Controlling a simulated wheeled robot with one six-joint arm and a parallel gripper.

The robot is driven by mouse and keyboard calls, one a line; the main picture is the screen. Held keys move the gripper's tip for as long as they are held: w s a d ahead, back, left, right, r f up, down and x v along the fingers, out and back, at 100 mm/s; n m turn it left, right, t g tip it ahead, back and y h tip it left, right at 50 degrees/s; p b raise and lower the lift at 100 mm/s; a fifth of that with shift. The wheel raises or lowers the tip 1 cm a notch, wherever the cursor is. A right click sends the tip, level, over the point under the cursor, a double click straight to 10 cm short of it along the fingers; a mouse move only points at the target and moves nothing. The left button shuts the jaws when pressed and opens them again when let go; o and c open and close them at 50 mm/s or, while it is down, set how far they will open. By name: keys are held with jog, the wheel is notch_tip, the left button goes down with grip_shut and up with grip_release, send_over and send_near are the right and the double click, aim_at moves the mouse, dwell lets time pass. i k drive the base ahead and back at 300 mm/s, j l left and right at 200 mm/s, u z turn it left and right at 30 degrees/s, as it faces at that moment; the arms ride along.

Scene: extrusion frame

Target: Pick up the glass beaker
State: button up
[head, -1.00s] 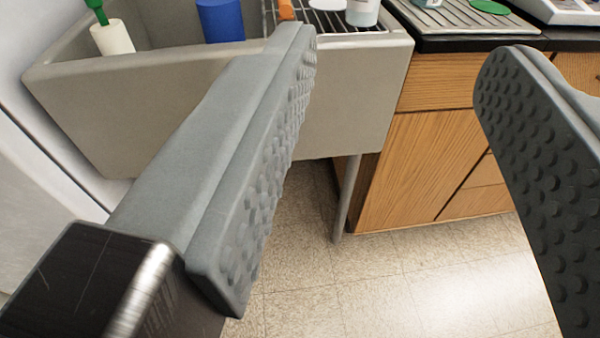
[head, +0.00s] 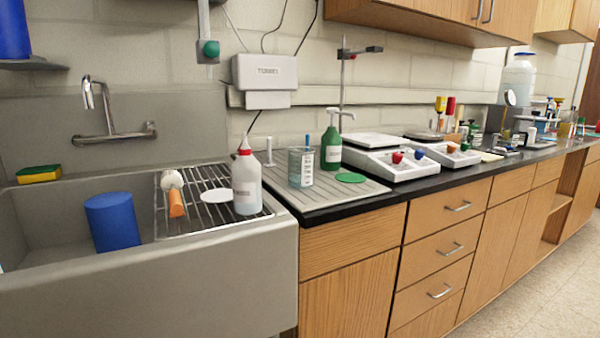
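The glass beaker (head: 296,170) is clear, with pale markings on its side. It stands upright on the grey ribbed drain board (head: 335,197) to the right of the sink. A thin blue-tipped item (head: 307,143) shows at its rim; I cannot tell whether it is inside or behind. My gripper is not in view now, so its distance from the beaker cannot be seen.
A white squeeze bottle (head: 247,183) stands on the sink rack, left of the beaker. A green pump bottle (head: 331,150) is close behind right, and a green disc (head: 350,178) lies in front of it. Two balances (head: 390,160) stand farther right.

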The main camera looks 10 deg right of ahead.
aim_at(301, 159)
jog(key=i+l, duration=0.75)
jog(key=i, duration=0.05)
